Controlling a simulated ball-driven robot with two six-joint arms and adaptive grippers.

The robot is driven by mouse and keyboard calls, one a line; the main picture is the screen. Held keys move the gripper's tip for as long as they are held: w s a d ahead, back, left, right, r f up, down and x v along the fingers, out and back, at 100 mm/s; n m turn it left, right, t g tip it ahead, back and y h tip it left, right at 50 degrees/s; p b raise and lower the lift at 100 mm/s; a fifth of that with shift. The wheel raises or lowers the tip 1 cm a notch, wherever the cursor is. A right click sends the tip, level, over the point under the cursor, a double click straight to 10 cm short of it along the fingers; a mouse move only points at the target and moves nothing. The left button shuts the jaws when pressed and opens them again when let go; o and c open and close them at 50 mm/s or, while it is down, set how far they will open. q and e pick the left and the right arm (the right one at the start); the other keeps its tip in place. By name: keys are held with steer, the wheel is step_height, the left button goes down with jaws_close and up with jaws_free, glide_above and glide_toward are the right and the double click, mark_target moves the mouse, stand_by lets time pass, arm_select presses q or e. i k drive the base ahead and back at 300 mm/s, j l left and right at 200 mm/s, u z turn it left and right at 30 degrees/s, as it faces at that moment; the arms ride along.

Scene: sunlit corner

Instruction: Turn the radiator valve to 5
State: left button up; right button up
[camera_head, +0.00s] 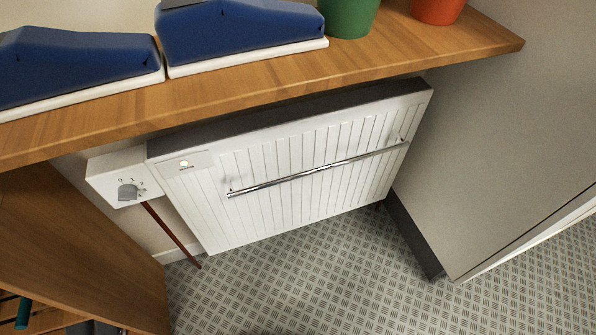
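The radiator valve is a white box (118,172) at the left end of the white radiator (290,165). A grey knob (128,192) sits on its front, with small dial marks around its upper side. The marks are too small to read surely, so I cannot tell which number the knob points to. A reddish-brown pipe (171,236) runs down from the box to the floor. Neither of my grippers shows in the head view.
A wooden shelf (290,80) overhangs the radiator, with two blue items in white trays, a green pot (348,16) and an orange pot (437,8). A chrome rail (320,168) crosses the radiator's front. A wooden panel (85,255) stands left below the valve. The patterned floor (320,270) is clear.

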mark_target(125, 192)
steer(key=u, duration=1.35)
